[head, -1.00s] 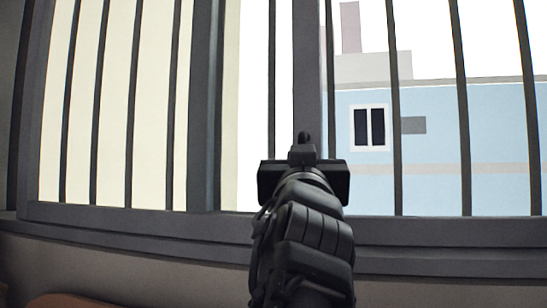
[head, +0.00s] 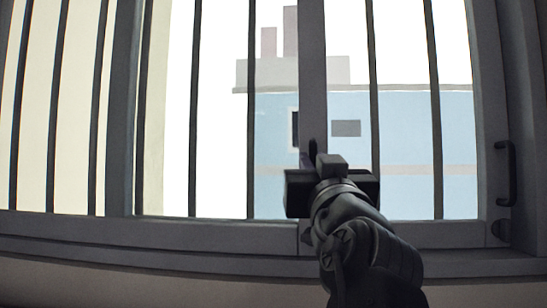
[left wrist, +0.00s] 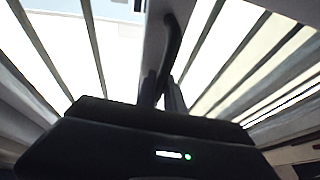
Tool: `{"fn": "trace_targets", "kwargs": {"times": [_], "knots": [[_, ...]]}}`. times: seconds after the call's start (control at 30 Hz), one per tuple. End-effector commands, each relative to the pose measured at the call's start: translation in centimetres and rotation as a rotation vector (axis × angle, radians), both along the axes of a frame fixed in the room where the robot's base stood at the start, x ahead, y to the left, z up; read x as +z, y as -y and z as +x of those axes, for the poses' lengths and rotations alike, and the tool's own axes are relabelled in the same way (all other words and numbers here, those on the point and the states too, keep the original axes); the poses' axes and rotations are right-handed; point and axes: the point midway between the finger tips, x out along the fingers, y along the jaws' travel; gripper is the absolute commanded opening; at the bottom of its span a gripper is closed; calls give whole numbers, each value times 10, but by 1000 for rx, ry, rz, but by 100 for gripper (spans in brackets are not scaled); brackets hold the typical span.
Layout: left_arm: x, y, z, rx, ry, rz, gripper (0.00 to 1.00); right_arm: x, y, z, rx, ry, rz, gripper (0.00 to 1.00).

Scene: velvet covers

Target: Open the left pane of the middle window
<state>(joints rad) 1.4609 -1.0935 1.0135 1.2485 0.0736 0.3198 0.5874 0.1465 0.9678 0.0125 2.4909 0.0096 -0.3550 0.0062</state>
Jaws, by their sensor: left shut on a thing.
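The barred window fills the head view. A grey upright stile (head: 312,75) of the left pane stands near the picture's middle, with a dark handle (head: 312,148) on it, partly hidden by my gripper. My left gripper (head: 315,160) is at that handle, shut on it. The left wrist view shows the dark handle (left wrist: 173,40) running down between the two fingers (left wrist: 162,95). Between the stile and a grey post (head: 125,100) to its left is a wide bright gap crossed by bars. My right gripper is not in view.
Dark upright bars (head: 250,110) cross the window. Another dark handle (head: 505,172) is on the right frame. The sill (head: 160,250) runs along below. A blue building (head: 410,130) shows outside.

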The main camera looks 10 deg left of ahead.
Motion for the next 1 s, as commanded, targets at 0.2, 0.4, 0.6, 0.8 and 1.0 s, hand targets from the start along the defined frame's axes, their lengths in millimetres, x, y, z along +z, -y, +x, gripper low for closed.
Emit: {"fn": "trace_targets", "kwargs": {"times": [0.2,0.4,0.6,0.8,1.0], "knots": [[9,65,-1,-11,13,13,0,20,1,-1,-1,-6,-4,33],[7,90,2,-8,12,10,0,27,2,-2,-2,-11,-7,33],[5,96,3,-8,11,7,0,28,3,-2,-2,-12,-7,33],[5,95,3,-8,11,7,0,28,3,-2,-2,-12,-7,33],[4,94,4,-7,9,6,25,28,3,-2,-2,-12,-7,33]]}}
